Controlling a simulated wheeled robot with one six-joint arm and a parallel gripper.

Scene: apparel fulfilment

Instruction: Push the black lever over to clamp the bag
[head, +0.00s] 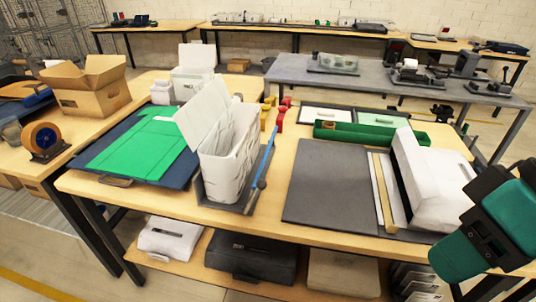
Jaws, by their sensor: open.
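A tall white bag (226,158) stands upright and open-topped in a dark holder (208,190) near the middle of the table. A long blue bar (268,155) with a dark lower end slants along its right side; I cannot tell whether this is the lever. No plainly black lever can be made out at the bag. Part of my teal and black arm shows at the right edge, well right of the bag. My gripper's fingers are not seen.
A green sheet (135,146) on a dark blue board lies left of the bag. A dark grey mat (326,190) lies to its right, with a white box-like machine (435,180) beyond. A green tray (365,134) and small red and yellow pieces (281,110) are behind. An open carton (88,88) stands far left.

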